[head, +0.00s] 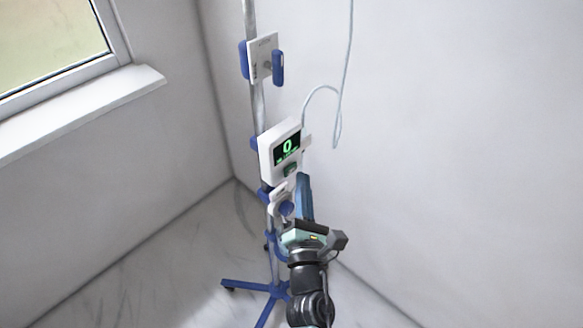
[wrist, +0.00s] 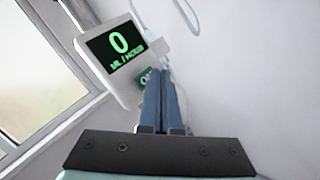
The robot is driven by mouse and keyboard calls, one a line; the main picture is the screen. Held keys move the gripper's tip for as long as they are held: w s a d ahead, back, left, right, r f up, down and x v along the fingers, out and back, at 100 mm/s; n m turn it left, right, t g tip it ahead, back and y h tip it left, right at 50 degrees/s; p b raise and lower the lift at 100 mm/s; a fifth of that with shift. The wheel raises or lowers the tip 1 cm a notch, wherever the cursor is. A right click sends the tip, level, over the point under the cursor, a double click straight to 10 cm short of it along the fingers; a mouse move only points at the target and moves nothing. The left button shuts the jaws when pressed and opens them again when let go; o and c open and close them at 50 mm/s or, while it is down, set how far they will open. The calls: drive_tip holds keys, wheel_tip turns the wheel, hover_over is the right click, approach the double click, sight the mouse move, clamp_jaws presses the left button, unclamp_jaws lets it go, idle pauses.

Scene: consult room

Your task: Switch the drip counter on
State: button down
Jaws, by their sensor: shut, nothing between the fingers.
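The drip counter (head: 279,150) is a white box on a pole, with a dark screen showing a green 0. In the wrist view the counter (wrist: 97,66) shows 0 over "ML / HOUR". Below the screen is a green button (head: 290,169); in the wrist view the button (wrist: 145,79) is partly covered by my fingertips. My gripper (head: 302,178) has blue fingers, closed together and empty, pointing up at the counter's lower edge. In the wrist view my gripper (wrist: 164,74) ends right by the button. I cannot tell whether the tips touch it.
The drip stand's pole (head: 259,105) rises from a blue wheeled base (head: 254,287) near the room corner. A white holder with blue clips (head: 263,60) sits higher on it. A tube (head: 347,75) hangs at the right. A window (head: 50,40) is at the left.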

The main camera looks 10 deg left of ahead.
drive_tip(key=s+d+p, duration=0.1)
drive_tip(key=d, duration=0.1)
drive_tip(key=s+d+p, duration=0.1)
drive_tip(key=s+d, duration=0.1)
drive_tip(key=shift+p, duration=0.3)
idle(0.7)
drive_tip(key=w+d+r+m+t+h+p, duration=0.1)
drive_tip(key=d+r+m+t+h, duration=0.15)
drive_tip(key=r+m, duration=1.1)
drive_tip(key=w+d+r+m+t+h+p, duration=0.1)
drive_tip(key=d+r+m+t+h, duration=0.25)
drive_tip(key=r, duration=1.85)
drive_tip(key=s+a+r+m+t+y, duration=0.1)
drive_tip(key=s+a+r+m, duration=0.2)
drive_tip(key=s+r+m, duration=0.3)
drive_tip(key=s+a+r+m+t+y, duration=0.1)
drive_tip(key=s+a+r+m, duration=0.3)
drive_tip(key=r, duration=1.1)
drive_tip(key=s+m+y+p, duration=0.1)
drive_tip(key=s+m, duration=0.2)
drive_tip(key=s, duration=0.1)
drive_tip(key=shift+s, duration=0.25)
drive_tip(key=shift+r, duration=0.1)
